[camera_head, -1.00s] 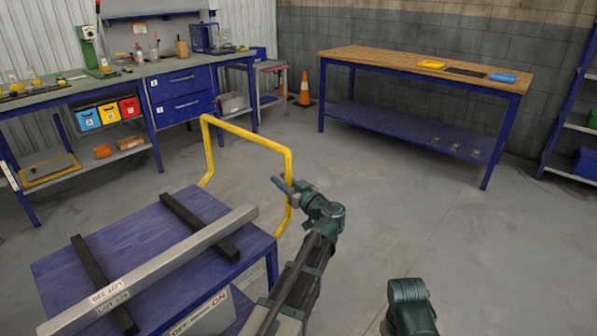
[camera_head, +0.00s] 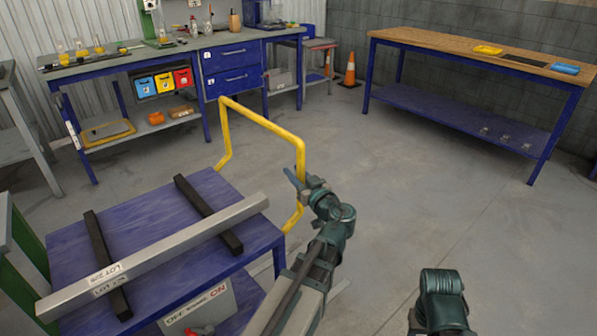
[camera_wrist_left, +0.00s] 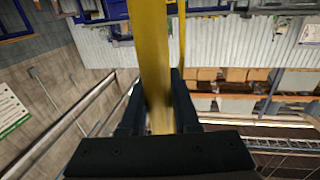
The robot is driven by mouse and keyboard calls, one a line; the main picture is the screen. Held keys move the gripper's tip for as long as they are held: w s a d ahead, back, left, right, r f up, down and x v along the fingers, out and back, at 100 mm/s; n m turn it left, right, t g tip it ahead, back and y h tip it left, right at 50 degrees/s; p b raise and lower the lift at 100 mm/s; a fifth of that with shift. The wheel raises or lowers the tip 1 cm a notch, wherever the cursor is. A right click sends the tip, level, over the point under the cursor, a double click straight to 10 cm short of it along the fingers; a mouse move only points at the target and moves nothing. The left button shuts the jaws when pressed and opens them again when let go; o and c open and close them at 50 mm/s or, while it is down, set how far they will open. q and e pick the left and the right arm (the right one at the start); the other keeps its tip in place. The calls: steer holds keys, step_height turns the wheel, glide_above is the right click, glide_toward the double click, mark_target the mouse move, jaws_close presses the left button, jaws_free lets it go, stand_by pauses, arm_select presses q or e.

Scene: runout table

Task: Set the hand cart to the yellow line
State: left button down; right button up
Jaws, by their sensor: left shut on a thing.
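The hand cart has a blue deck (camera_head: 75,250) and a tall yellow push handle (camera_head: 262,122) at its far right side. My left gripper (camera_head: 298,182) is shut on the handle's near upright. In the left wrist view the yellow bar (camera_wrist_left: 157,60) runs between its fingers. A long grey metal bar (camera_head: 170,250) with LOT labels lies across two black strips (camera_head: 208,215) on the deck. My right arm shows at the lower right, with its gripper out of view. I see no yellow line on the floor.
A blue workbench (camera_head: 150,62) with drawers and coloured bins stands behind the cart. A wood-topped table (camera_head: 450,52) stands at the back right, an orange cone (camera_head: 350,70) between them. A green-edged thing (camera_head: 20,255) is close to the cart's left side. The floor at right is clear.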

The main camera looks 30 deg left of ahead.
stand_by(0.3)
arm_select(q)
steer(key=c, duration=0.7)
jaws_free()
steer(key=shift+o, duration=0.2)
steer(key=shift+s, duration=0.1)
